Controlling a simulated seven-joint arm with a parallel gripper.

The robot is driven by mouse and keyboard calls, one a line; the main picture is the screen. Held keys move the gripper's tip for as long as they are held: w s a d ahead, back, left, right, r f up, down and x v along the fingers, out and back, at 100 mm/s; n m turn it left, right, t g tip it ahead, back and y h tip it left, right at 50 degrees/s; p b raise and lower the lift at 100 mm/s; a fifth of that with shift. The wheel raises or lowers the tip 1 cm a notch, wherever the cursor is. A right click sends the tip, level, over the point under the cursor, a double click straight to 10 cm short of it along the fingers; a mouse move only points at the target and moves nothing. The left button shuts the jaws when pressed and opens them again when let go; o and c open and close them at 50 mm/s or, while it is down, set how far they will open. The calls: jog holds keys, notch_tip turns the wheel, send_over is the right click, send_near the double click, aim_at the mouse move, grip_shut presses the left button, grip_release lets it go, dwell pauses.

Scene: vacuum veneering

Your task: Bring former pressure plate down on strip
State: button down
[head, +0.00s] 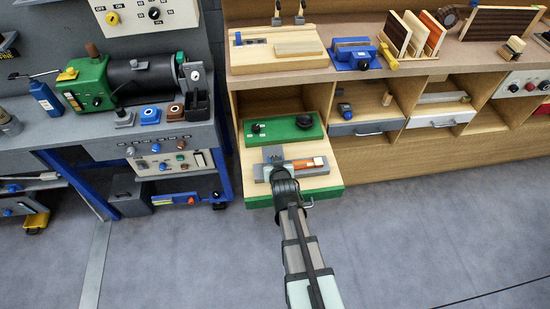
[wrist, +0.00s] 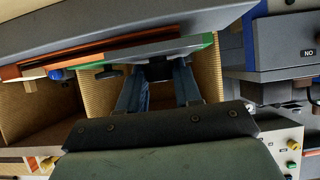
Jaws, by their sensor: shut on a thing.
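The grey former (head: 320,172) lies on a pull-out tray with a green front (head: 325,191). An orange and pale strip (head: 308,163) lies along the former toward its right. A grey plate (head: 272,153), probably the pressure plate, shows at the former's left, just beyond my gripper (head: 273,168). In the wrist view my gripper (wrist: 158,88) is shut on a dark piece (wrist: 155,71), apparently the plate's handle. The former's long grey side (wrist: 110,28) fills the top of that view. Whether the plate touches the strip is hidden.
A green panel with black knobs (head: 308,134) lies behind the former on the tray. The cabinet wall (head: 232,105) stands close at the left. A grey bench with blue legs (head: 224,170) is left of it. The floor in front (head: 420,235) is clear.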

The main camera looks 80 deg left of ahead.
jog(key=shift+d+f, duration=0.35)
jog(key=shift+f, duration=0.45)
jog(key=c, duration=0.8)
grip_release()
jog(key=v, duration=0.9)
jog(key=r+v, duration=0.1)
jog(key=v, duration=0.4)
jog(key=shift+a, duration=0.3)
jog(key=shift+f, duration=0.1)
